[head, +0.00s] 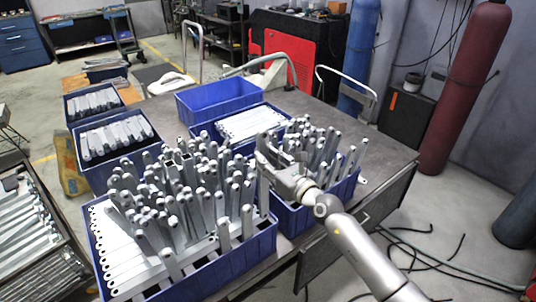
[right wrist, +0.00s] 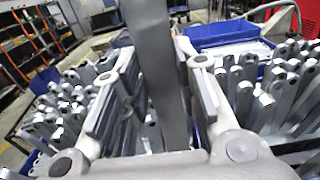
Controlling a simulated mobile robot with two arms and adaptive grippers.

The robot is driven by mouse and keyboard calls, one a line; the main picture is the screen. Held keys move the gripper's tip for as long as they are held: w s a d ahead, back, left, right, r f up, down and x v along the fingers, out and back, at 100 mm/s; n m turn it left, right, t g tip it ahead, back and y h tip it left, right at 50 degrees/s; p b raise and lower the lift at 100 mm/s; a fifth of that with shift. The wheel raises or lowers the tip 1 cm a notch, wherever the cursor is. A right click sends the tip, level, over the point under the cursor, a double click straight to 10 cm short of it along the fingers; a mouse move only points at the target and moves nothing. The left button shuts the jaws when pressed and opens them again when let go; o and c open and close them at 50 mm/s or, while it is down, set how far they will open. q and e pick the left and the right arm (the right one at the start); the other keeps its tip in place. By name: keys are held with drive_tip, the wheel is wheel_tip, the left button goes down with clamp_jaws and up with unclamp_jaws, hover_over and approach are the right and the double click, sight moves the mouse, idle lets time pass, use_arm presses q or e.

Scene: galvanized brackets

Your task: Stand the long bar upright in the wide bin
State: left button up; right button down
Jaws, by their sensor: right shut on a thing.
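My right gripper (head: 276,158) is shut on a long grey metal bar (head: 263,192), which hangs close to upright below the fingers. In the right wrist view the bar (right wrist: 160,75) runs between the two finger pads of the gripper (right wrist: 150,100). The wide blue bin (head: 232,266) stands at the front of the table, with many grey bars upright in it and a row lying flat along its left side. The held bar is at the bin's right end; its lower end is not clear among the other bars. My left gripper is not in view.
A smaller blue bin (head: 292,221) of upright bars stands right of the wide bin, partly behind my arm. An empty-looking blue bin (head: 218,98) and a bin of flat bars (head: 250,124) stand behind. The table's right part (head: 385,158) is clear.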

drive_tip(key=b, duration=0.4)
hover_over(265, 197)
drive_tip(key=v, duration=0.2)
wheel_tip(265, 197, down, 5)
wheel_tip(265, 197, down, 5)
drive_tip(key=b, duration=0.5)
drive_tip(key=shift+w+r, duration=0.1)
drive_tip(key=shift+w, duration=0.05)
drive_tip(key=shift+f+b, duration=3.3)
drive_tip(key=shift+f, duration=0.05)
